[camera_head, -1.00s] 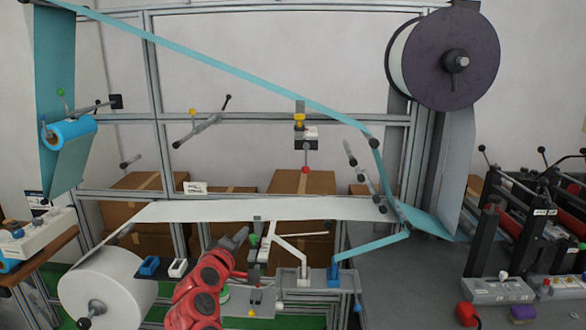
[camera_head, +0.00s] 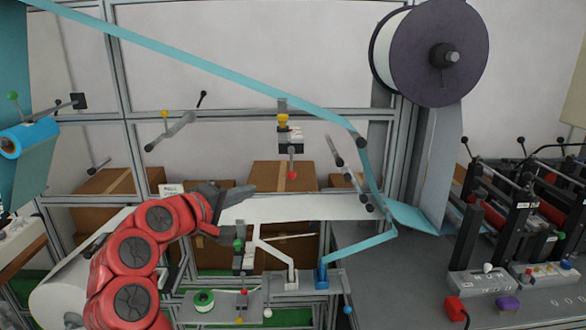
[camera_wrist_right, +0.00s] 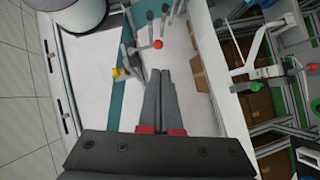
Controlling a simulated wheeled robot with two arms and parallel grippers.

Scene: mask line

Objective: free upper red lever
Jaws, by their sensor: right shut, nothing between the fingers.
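The upper red lever (camera_head: 292,174) hangs with its red ball pointing down below a small bracket (camera_head: 290,137) on the frame's middle crossbar. A yellow knob (camera_head: 283,121) sits on top of that bracket. My right gripper (camera_head: 250,188) is shut and empty, to the left of the red ball and a little lower in the picture, apart from it. In the right wrist view the closed fingertips (camera_wrist_right: 160,73) point toward the red ball (camera_wrist_right: 158,44), with the yellow knob (camera_wrist_right: 120,72) to their left. My left gripper is in neither view.
A white web (camera_head: 310,207) runs across just below my right gripper. A blue band (camera_head: 220,74) slopes above the bracket to a roller (camera_head: 361,141). Another red-tipped lever (camera_head: 244,292) sits low. Cardboard boxes (camera_head: 283,176) stand behind the frame.

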